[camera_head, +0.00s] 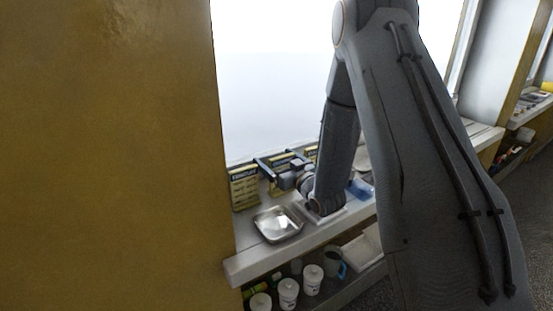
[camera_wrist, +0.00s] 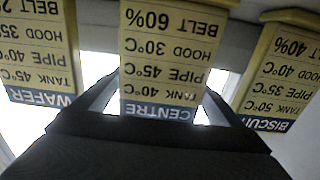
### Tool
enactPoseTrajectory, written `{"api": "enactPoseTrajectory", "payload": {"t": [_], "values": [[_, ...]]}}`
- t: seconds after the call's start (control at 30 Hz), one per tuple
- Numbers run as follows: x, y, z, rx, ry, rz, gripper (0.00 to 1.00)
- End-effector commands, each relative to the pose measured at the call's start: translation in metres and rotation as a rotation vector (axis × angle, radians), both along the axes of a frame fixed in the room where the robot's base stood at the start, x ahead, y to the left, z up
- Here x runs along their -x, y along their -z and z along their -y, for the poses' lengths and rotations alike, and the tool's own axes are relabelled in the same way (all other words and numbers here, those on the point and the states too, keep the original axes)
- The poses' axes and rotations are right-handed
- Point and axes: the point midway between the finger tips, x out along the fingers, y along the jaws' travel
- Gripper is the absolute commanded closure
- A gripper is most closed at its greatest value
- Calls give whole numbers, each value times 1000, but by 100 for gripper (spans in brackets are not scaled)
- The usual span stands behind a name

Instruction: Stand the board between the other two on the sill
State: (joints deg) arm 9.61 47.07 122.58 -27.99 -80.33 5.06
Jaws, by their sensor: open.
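Three yellow boards with blue header strips stand in a row on the sill (camera_head: 248,236) against the bright window. In the wrist view they appear upside down: the WAFER board (camera_wrist: 38,50) at left, the CENTRE board (camera_wrist: 165,50) in the middle, the BISCUIT board (camera_wrist: 285,70) at right. The CENTRE board stands upright between the other two, with gaps on both sides. My gripper (camera_wrist: 160,98) is open, its fingers either side of the CENTRE board's header end. In the head view, my gripper (camera_head: 280,166) is at the middle board, partly hiding it; the left board (camera_head: 243,187) is clear.
A shiny metal tray (camera_head: 278,224) sits on the sill in front of the boards. A blue item (camera_head: 361,189) lies to the right, beyond my arm. White tubs (camera_head: 288,292) and a mug (camera_head: 333,263) stand on the shelf below. A brown wall (camera_head: 110,150) fills the left side.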

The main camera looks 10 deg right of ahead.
Motion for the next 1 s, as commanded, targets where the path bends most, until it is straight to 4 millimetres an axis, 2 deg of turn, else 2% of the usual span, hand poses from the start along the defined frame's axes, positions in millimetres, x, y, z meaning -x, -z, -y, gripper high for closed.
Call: {"api": "enactPoseTrajectory", "payload": {"t": [0.03, 0.3, 0.5, 0.7, 1.0], "values": [[3, -7, 2, 0, 1, 2, 10], [59, -5, 20, -1, 2, 5, 10], [93, -6, 32, 1, 3, 7, 10], [110, -7, 37, 1, 1, 8, 10], [113, -8, 37, 0, 0, 9, 10]]}}
